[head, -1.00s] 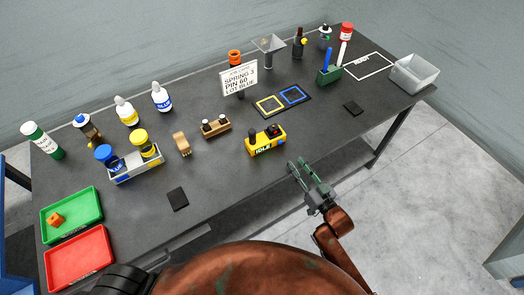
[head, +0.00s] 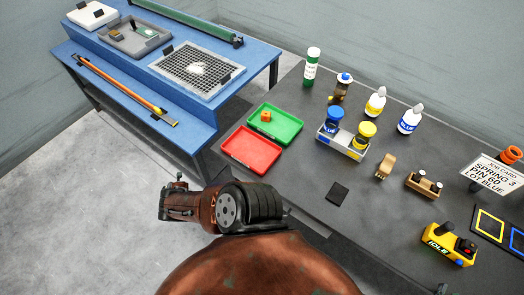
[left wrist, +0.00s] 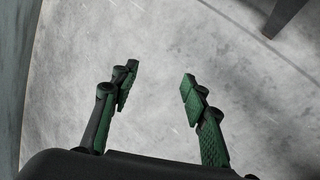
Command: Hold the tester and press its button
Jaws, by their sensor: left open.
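The yellow tester (head: 449,245) lies at the right of the dark table in the head view. Its side reads "IDLE", and it has a black knob on its left end, a dark top part with red on it, and a blue spot low at its right. My left gripper (left wrist: 155,90) is open and empty over bare floor in the left wrist view. In the head view my left arm is off the table's front left side, far from the tester. Only a small dark tip, apparently of my right gripper, shows at the bottom edge below the tester; its jaws are hidden.
The table holds green (head: 290,118) and red (head: 235,158) trays, a bottle rack (head: 328,146), several bottles, a wooden block (head: 411,185), a job card (head: 492,178) and a black pad (head: 337,193). A blue bench (head: 240,75) stands at the left, with a floor gap between.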

